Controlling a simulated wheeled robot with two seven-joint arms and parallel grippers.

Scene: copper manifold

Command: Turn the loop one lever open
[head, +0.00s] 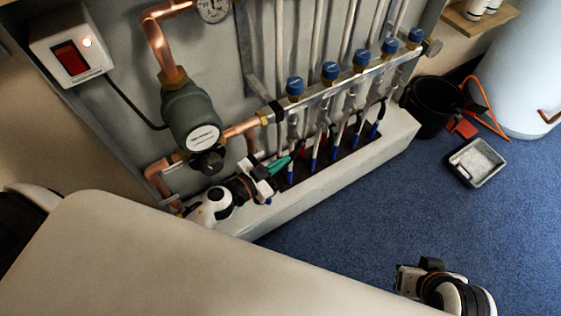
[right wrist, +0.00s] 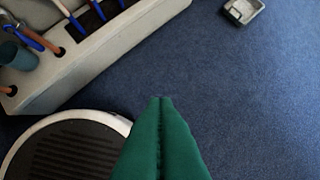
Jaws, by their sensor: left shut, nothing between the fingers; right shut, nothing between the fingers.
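My left gripper (head: 281,163) has green fingers, shut and empty, close to the leftmost pipe; contact is unclear. My right gripper is at the lower right of the head view; its green fingers (right wrist: 160,103) are shut and empty over the floor.
A pump (head: 190,117) with copper pipes and a switch box (head: 71,60) are at the left. Blue floor in front of the trough is clear.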

